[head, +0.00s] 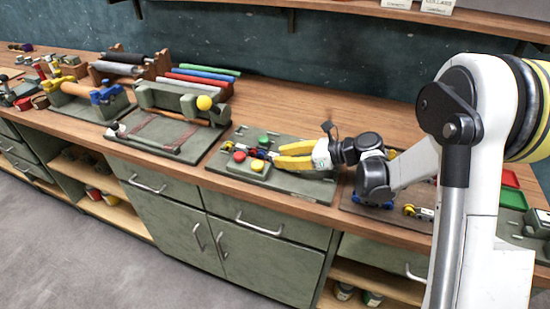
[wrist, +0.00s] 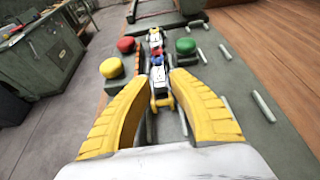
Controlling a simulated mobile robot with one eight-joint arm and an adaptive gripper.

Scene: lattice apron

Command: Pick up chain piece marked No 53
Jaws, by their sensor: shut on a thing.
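The chain piece (wrist: 158,75) is a short row of linked parts in white, blue, red, yellow and black. In the wrist view it runs away from me between my fingertips. My gripper (wrist: 160,92) has two yellow fingers, shut on the near end of the chain piece. In the head view my gripper (head: 275,156) reaches left over a green board (head: 300,185), with the chain piece (head: 257,153) at its tips. I cannot read any number on the piece. I cannot tell whether it is clear of the board.
A red button (wrist: 126,44), a yellow button (wrist: 111,67) and a green button (wrist: 185,46) stand close around the chain piece. Light pegs (wrist: 262,106) rise from the board on the right. A roller fixture (head: 180,100) stands left on the wooden bench. Bare bench lies behind the board.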

